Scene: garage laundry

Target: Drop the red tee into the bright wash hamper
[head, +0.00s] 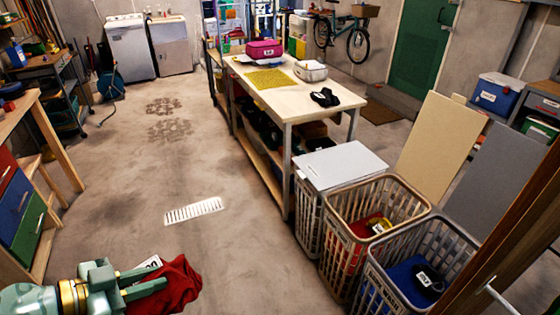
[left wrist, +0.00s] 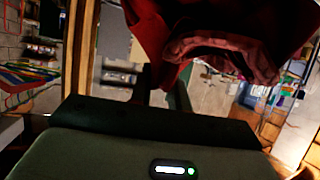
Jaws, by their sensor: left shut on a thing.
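My left gripper (head: 150,281) is at the bottom left of the head view, shut on the red tee (head: 179,284). The tee hangs bunched at the fingers, with a white tag beside it. It also fills the top of the left wrist view (left wrist: 220,25). Three slatted hampers stand at the lower right, well to the right of the gripper. The middle hamper (head: 343,258) is open and holds red and yellow cloth with a tag; it looks like the bright wash hamper. My right gripper is not in view.
The near hamper (head: 385,296) is open and holds blue and dark cloth. The far hamper's grey lid (head: 340,165) is shut. A workbench (head: 318,95) with bags stands behind. Bare floor with a white drain grate (head: 194,210) lies between gripper and hampers. A brown post (head: 505,250) edges the right.

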